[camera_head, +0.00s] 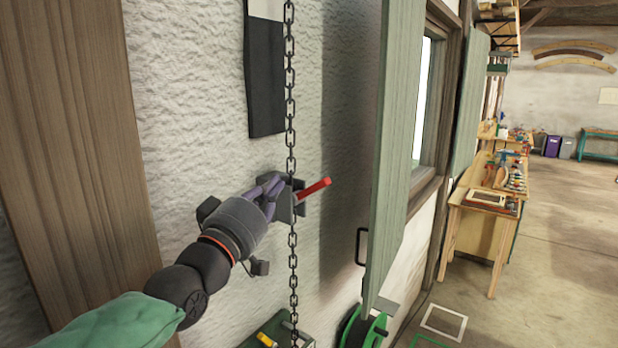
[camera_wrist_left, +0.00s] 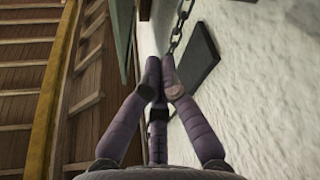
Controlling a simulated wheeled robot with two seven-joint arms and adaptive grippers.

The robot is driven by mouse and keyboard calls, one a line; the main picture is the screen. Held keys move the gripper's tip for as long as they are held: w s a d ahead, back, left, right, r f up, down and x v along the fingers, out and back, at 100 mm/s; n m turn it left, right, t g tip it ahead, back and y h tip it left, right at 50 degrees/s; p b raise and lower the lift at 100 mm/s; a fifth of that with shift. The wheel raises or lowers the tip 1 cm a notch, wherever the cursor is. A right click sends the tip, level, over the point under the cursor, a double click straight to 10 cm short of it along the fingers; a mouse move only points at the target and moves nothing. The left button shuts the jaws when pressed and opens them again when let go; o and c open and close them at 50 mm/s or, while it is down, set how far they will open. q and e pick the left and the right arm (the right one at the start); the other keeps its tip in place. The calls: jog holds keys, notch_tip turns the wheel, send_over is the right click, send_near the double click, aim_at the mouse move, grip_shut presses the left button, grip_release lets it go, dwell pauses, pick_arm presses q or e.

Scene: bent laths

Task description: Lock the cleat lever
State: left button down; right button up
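The cleat (camera_head: 299,196) is a dark grey block on the white wall, with a red lever (camera_head: 315,188) sticking out to the right and slightly up. A dark chain (camera_head: 291,105) hangs down the wall, passes behind or through the cleat, and runs on below it. My left gripper (camera_head: 277,187) is at the cleat's left side, its purple fingers close to the chain. In the left wrist view its fingertips (camera_wrist_left: 161,70) come together with nothing visible between them, and the chain (camera_wrist_left: 176,38) rises just beyond. The red lever is hidden there. My right gripper is not in view.
A dark panel (camera_head: 265,80) hangs on the wall beside the chain. A green shutter (camera_head: 398,150) stands out from the wall to the right. Below are a green box (camera_head: 310,330) and a green reel (camera_head: 362,330). Workbenches (camera_head: 490,205) stand farther back, beside open floor.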

pick_arm(q)
notch_tip(320, 180, up, 2)
jog(key=r+p, duration=0.1)
jog(key=p, duration=0.2)
send_over(311, 190)
jog(key=a, duration=0.3)
jog(key=d+f, duration=0.1)
jog(key=f, duration=0.1)
jog(key=s+d+f, duration=0.1)
jog(key=shift+d+f+p, duration=0.1)
jog(key=shift+f+p, duration=0.3)
jog(key=shift+s, duration=0.1)
jog(key=shift+d+f+m+b, duration=0.2)
jog(key=shift+m+b, duration=0.2)
jog(key=shift+b, duration=0.35)
